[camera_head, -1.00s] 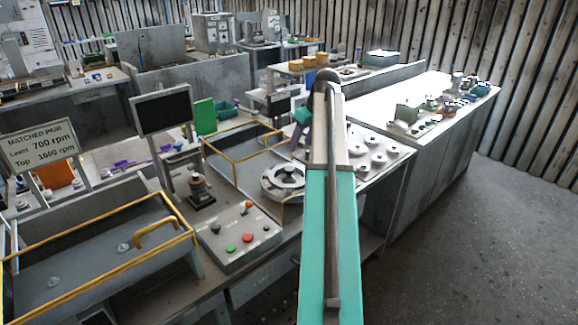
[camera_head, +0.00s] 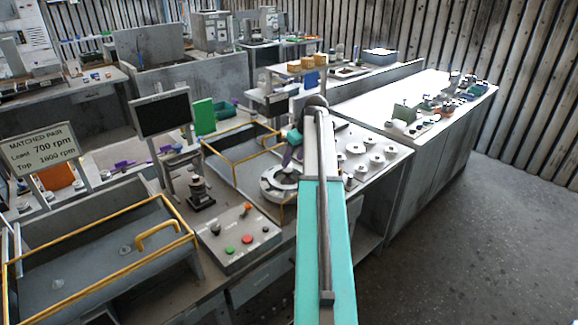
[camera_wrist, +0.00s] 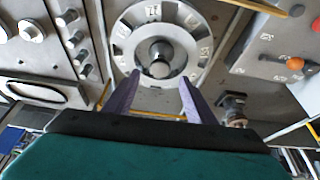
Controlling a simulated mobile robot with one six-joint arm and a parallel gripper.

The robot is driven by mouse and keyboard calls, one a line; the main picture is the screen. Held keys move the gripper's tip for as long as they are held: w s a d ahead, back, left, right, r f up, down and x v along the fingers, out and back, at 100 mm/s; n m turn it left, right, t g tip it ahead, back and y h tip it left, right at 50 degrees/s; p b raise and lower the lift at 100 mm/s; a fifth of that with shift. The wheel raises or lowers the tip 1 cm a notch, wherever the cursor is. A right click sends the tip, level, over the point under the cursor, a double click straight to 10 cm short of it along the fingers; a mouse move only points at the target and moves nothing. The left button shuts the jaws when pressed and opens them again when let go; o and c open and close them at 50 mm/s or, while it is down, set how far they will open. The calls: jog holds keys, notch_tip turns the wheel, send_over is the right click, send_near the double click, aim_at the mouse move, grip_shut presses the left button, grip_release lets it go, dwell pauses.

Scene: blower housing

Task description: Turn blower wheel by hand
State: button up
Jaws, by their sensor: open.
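The blower wheel (camera_head: 280,183) is a pale round wheel with a ring of dark slots, on the bench in the middle of the head view. My arm partly covers its right side there. In the wrist view the wheel (camera_wrist: 126,32) fills the top middle, with a shiny round hub (camera_wrist: 160,60) at its centre. My gripper (camera_wrist: 159,80) has two purple fingers spread apart, with nothing between them. The fingertips point toward the hub and show just below it, one to each side. I cannot tell whether they touch the wheel. In the head view my gripper (camera_head: 290,155) shows above the wheel.
A yellow rail frame (camera_head: 240,126) stands behind and left of the wheel. A control box (camera_head: 238,238) with coloured buttons and a lever is in front left. A panel with several round knobs (camera_head: 376,158) lies to the right. A sign (camera_head: 42,148) reads 700 and 1600 rpm.

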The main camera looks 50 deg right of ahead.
aim_at(288, 170)
jog(key=shift+p+x, duration=0.8)
jog(key=shift+x, duration=2)
jog(key=shift+c, duration=0.4)
grip_shut()
